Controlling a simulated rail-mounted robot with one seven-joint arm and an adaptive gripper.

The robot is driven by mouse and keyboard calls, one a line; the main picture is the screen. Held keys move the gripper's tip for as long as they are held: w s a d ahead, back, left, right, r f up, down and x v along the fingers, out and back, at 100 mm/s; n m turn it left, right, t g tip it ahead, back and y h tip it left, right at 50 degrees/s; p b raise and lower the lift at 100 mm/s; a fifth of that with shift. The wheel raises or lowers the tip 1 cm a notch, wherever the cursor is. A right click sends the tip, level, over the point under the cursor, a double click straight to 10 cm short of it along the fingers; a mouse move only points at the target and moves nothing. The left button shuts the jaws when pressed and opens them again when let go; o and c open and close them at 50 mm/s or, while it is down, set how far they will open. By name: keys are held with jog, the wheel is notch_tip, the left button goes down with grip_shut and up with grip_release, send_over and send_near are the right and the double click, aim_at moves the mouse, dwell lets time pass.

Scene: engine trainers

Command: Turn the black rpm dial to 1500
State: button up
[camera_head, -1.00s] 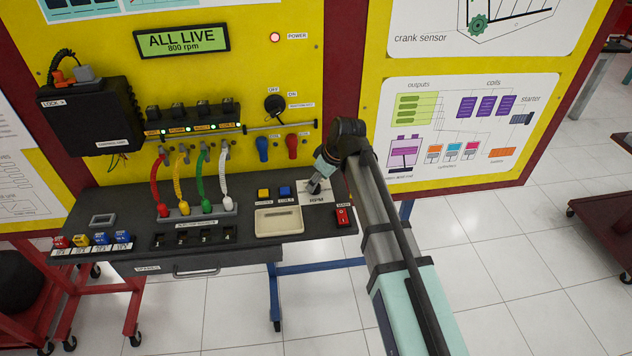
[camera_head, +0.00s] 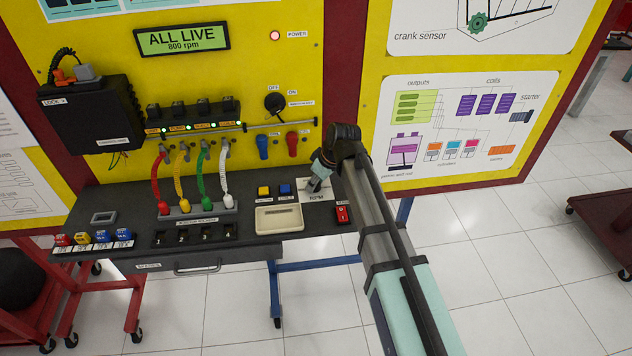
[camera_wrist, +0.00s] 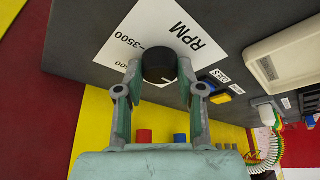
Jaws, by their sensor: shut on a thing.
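The black rpm dial (camera_wrist: 159,67) sits on a white plate (camera_wrist: 135,35) marked RPM, with 3500 readable on its scale in the wrist view. A white mark shows on the dial's near right side. My gripper (camera_wrist: 160,88) has its two fingers on either side of the dial, shut on it. In the head view my gripper (camera_head: 318,178) is over the RPM plate (camera_head: 318,191) and hides the dial. The green display (camera_head: 182,41) reads ALL LIVE, 800 rpm.
A red switch (camera_head: 342,213) is just right of the plate. Blue (camera_head: 284,190) and yellow (camera_head: 264,191) buttons and a beige tray (camera_head: 279,226) lie to its left. Blue and red valve handles (camera_head: 292,143) hang on the yellow panel behind.

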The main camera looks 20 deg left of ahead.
jog(key=shift+s+m, duration=0.1)
jog(key=shift+m, duration=0.3)
jog(key=m+t, duration=0.1)
jog(key=m, duration=0.1)
jog(key=m+t+h+b, duration=0.1)
jog(key=m, duration=0.2)
jog(key=shift+a, duration=0.1)
jog(key=m+h, duration=0.1)
jog(key=m, duration=0.2)
jog(key=m+t+h, duration=0.1)
jog(key=m, duration=0.2)
jog(key=shift+s+a+b, duration=0.1)
jog(key=shift+b, duration=0.25)
jog(key=o, duration=1.1)
jog(key=shift+o, duration=0.2)
jog(key=shift+r, duration=0.1)
